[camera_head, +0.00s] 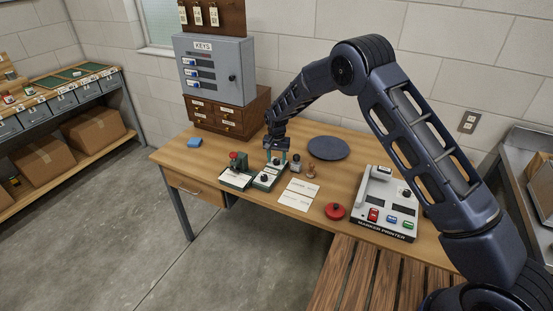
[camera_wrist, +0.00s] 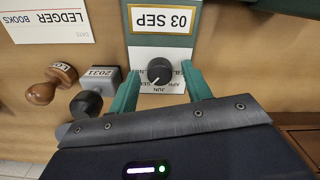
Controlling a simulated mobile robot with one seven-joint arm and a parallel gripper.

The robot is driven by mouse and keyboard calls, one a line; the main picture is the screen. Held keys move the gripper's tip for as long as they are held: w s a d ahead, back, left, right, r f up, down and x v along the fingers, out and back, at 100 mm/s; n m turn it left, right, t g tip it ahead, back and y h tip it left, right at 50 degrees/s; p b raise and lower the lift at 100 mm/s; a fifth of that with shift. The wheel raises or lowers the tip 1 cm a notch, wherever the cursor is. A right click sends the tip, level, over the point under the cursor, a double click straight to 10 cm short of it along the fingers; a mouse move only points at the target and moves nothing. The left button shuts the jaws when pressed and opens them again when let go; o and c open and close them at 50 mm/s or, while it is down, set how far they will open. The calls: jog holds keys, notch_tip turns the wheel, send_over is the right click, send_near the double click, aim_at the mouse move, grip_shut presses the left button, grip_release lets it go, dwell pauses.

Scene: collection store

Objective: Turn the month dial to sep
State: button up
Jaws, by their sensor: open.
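The month dial (camera_wrist: 160,71) is a round black knob with a pale pointer line, on a white face with month letters, partly covered by my fingers. Above it in the wrist view a gold-framed window (camera_wrist: 161,19) reads "03 SEP", upside down in the picture. My gripper (camera_wrist: 160,76) is open, with one green finger on each side of the dial; I see gaps between the fingers and the knob. In the head view my gripper (camera_head: 277,150) is over the small date unit (camera_head: 266,181) on the desk, and hides its dial.
A grey block marked 2031 (camera_wrist: 101,84) with a black knob and a wooden stamp (camera_wrist: 52,84) stand close by.

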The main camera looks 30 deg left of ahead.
aim_at(277, 160)
notch_tip(277, 160, up, 11)
dwell(0.6)
jog(key=shift+f, duration=0.1)
jog(key=w+d+r+m+t+y, duration=0.1)
jog(key=w+d+r, duration=0.3)
jog(key=d+r, duration=1)
jog(key=w+d+r, duration=0.4)
jog(key=d+r, duration=0.6)
jog(key=d, duration=0.8)
jog(key=s+d+r+t, duration=0.1)
jog(key=s+d+r, duration=0.25)
jog(key=d, duration=0.55)
jog(key=s+d+r+m, duration=0.1)
jog(key=s+d+r, duration=0.1)
jog(key=s+d, duration=0.5)
jog(key=s+d+r+t, duration=0.1)
jog(key=s+d+r, duration=0.15)
jog(key=d, duration=0.85)
jog(key=s+d+f+m+t+h, duration=0.1)
jog(key=s+d+f, duration=0.2)
jog(key=s+d, duration=0.9)
jog(key=s, duration=0.3)
jog(key=shift+s+t, duration=0.2)
jog(key=shift+t, duration=0.1)
